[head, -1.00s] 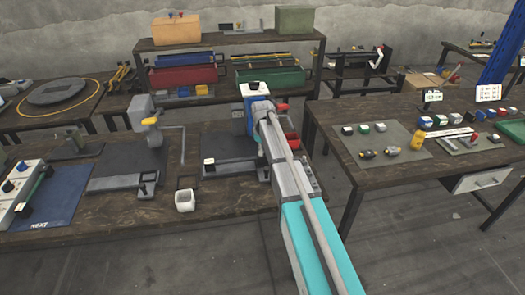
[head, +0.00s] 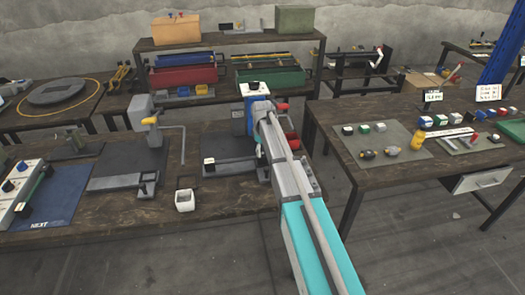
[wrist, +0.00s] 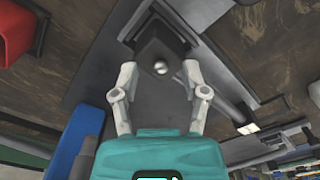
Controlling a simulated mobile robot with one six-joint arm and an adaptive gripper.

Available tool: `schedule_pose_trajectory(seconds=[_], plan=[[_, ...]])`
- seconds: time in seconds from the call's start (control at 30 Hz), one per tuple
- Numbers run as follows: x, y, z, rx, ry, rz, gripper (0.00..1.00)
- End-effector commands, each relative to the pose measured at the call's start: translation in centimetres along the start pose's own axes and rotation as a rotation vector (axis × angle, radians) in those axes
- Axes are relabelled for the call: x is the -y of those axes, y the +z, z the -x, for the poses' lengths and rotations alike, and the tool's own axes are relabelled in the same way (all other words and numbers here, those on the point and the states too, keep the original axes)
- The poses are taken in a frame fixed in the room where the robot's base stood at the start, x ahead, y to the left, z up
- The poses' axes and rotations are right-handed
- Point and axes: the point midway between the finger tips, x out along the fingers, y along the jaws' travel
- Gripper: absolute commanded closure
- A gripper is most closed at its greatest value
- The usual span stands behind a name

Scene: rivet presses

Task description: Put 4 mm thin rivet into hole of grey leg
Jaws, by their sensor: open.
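In the wrist view, my gripper (wrist: 160,75) has its two pale fingers apart. A small round silvery piece (wrist: 161,68) shows between the fingertips, on or in front of a dark block (wrist: 158,48); I cannot tell whether it is a rivet head or part of the press. No gap between the fingers is closed on it. In the head view, my arm reaches to the blue-and-white press (head: 256,95), and my gripper is hidden there. I cannot identify the 4 mm thin rivet or the grey leg's hole with certainty.
A grey press (head: 142,108) with a yellow-tipped handle stands left of my arm. A small white container (head: 184,206) sits near the bench's front edge. A red bin (head: 292,140) is just right of the blue-and-white press. The right table (head: 350,178) carries several small parts.

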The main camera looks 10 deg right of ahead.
Motion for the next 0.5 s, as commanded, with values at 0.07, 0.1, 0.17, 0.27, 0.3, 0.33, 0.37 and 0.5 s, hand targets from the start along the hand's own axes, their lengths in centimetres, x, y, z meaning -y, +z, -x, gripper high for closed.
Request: schedule_pose_trajectory(seconds=[0.07,0.1,0.17,0.27,0.3,0.33,0.37,0.5], plan=[[0.0,0.0,0.5,0.0,0.0,0.0,0.41],[0.0,0.0,0.7,0.0,0.0,0.0,0.41],[0.0,0.0,1.1,0.0,0.0,0.0,0.41],[0.0,0.0,1.8,0.0,0.0,0.0,0.41],[0.0,0.0,2.2,0.0,0.0,0.0,0.41],[0.0,0.0,2.4,0.0,0.0,0.0,0.41],[0.0,0.0,2.7,0.0,0.0,0.0,0.41],[0.0,0.0,3.8,0.0,0.0,0.0,0.41]])
